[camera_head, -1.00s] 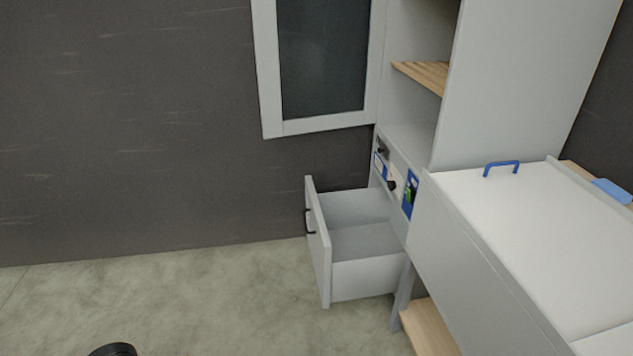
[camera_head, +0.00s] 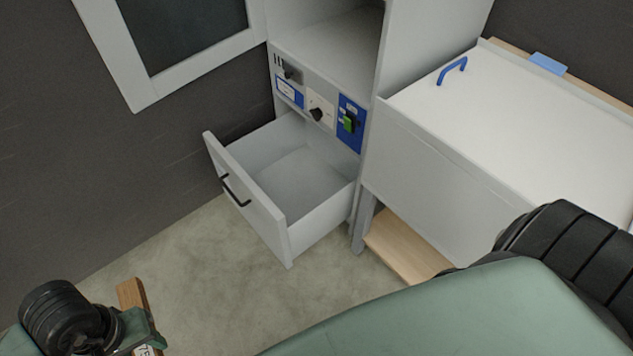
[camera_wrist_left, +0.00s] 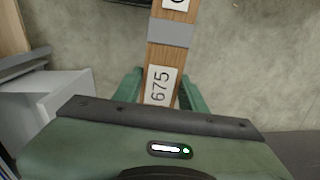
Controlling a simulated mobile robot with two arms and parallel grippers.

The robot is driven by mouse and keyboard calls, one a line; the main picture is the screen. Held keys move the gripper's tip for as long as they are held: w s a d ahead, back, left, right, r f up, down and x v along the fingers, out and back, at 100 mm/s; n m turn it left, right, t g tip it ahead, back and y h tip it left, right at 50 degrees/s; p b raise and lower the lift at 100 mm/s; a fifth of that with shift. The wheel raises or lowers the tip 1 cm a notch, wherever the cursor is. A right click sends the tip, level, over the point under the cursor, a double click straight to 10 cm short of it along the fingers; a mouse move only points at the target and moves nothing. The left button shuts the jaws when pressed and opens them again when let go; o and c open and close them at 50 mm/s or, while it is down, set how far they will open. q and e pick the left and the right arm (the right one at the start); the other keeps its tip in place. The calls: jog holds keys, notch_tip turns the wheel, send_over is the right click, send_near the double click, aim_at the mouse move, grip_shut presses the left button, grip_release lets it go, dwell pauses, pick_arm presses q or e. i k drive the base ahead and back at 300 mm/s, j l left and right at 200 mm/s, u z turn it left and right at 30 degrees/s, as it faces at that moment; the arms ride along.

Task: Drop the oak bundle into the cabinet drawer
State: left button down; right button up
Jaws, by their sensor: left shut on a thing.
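The oak bundle (camera_head: 133,295) is a wooden piece at the lower left of the head view, its lower end at my left gripper (camera_head: 138,335). In the left wrist view the oak bundle (camera_wrist_left: 176,55) has a grey band and white labels, one reading 675. My left gripper's green fingers (camera_wrist_left: 160,92) are shut on it. The cabinet drawer (camera_head: 250,200) is pulled open, with a black handle on its front and a bare floor inside. The bundle is in front of the drawer and to its left, apart from it. My right gripper is out of view.
The cabinet (camera_head: 325,45) has a panel with knobs and a green switch (camera_head: 350,122) above the drawer. An open glass door (camera_head: 140,95) hangs at upper left. A white-topped unit (camera_head: 520,110) with a blue handle stands right. My green arm link crosses the bottom right.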

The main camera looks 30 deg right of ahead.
aim_at(299, 200)
jog(key=i+j+z, duration=0.15)
jog(key=z, duration=0.25)
jog(key=i+j+z, duration=0.2)
jog(key=z, duration=0.2)
jog(key=i+j+z, duration=0.15)
jog(key=z, duration=0.25)
jog(key=i+j+z, duration=0.1)
jog(key=j+z, duration=0.55)
jog(key=z, duration=0.2)
